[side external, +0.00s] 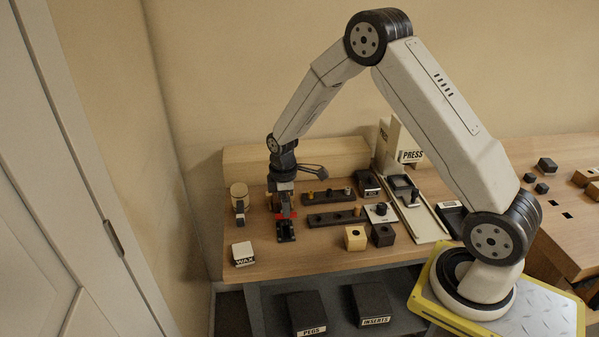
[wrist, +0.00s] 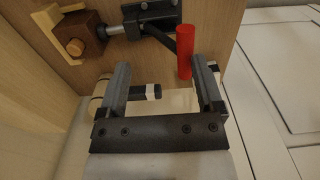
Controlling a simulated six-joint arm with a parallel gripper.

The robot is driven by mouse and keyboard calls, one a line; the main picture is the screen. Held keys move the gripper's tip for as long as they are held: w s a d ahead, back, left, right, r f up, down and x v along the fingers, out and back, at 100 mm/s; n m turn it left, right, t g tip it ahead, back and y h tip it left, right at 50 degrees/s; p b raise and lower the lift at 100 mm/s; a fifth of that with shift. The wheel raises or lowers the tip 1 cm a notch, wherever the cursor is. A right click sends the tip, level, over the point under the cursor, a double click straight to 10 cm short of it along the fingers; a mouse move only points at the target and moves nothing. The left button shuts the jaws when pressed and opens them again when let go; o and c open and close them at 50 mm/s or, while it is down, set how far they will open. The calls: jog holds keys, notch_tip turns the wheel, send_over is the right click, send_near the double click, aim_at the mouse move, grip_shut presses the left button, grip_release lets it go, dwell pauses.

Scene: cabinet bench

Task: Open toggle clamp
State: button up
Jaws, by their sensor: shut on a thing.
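The toggle clamp (wrist: 150,14) has a dark base on the wooden bench, seen at the top of the wrist view. Its metal-tipped plunger points left at a brown block (wrist: 88,38) and appears close to or touching it. A dark lever runs from the base to the red handle (wrist: 185,48). My gripper (wrist: 160,64) is shut on the red handle, which shows beside the right finger in the wrist view. In the side view my gripper (side external: 285,213) points down over the clamp (side external: 286,233), hiding most of the lever and block.
A WAX box (side external: 243,254) lies near the front left. Dark peg rails (side external: 335,218) and small blocks (side external: 355,238) stand to the right, then the PRESS (side external: 398,150). The wall is behind.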

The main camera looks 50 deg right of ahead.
jog(key=shift+o, duration=1)
jog(key=shift+w+d, duration=0.25)
jog(key=shift+w, duration=0.1)
jog(key=shift+w+d+f, duration=0.1)
jog(key=shift+w+d, duration=0.05)
jog(key=shift+d, duration=0.1)
jog(key=shift+o, duration=1.3)
jog(key=shift+d, duration=0.1)
notch_tip(320, 180, up, 7)
jog(key=shift+a, duration=0.2)
